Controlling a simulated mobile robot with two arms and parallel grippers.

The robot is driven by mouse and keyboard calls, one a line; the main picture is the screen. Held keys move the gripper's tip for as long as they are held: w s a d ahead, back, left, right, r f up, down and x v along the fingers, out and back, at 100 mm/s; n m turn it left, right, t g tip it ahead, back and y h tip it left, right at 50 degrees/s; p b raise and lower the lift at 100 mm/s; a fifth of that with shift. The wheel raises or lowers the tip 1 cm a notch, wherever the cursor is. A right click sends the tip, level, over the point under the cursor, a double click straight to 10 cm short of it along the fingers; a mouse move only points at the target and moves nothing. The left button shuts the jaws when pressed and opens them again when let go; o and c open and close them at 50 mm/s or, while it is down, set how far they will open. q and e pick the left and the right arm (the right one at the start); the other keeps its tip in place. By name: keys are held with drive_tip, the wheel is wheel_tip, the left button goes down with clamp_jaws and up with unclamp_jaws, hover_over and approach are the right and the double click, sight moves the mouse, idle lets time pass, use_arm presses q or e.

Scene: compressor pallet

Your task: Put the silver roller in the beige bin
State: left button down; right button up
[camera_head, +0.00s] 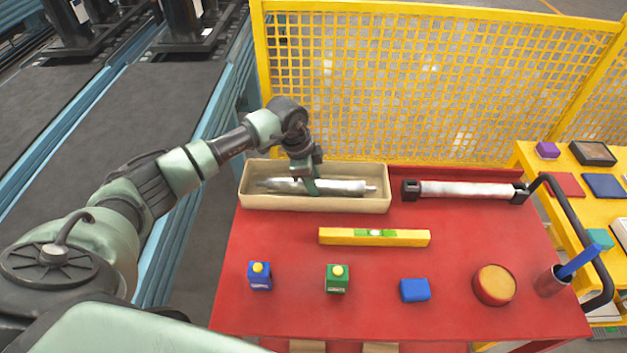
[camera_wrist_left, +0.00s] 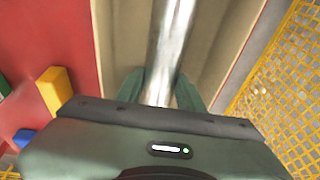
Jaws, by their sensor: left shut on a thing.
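The silver roller (camera_head: 345,187) lies lengthwise inside the beige bin (camera_head: 262,203) at the back left of the red table. My left gripper (camera_head: 311,186) reaches down into the bin and is shut on the roller near its middle. In the left wrist view, the roller (camera_wrist_left: 170,45) runs between the two green fingertips (camera_wrist_left: 160,90), with the bin's inner walls (camera_wrist_left: 213,55) on both sides. I cannot tell whether the roller touches the bin floor. My right gripper is not in view.
A white roller with black end blocks (camera_head: 465,189) lies right of the bin. A yellow mesh fence (camera_head: 400,75) stands behind.

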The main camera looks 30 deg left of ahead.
use_arm(q)
drive_tip(key=c, duration=0.9)
unclamp_jaws()
drive_tip(key=b+v, duration=0.2)
drive_tip(key=v, duration=1)
drive_tip(key=shift+s+f, duration=0.1)
drive_tip(key=shift+s, duration=0.1)
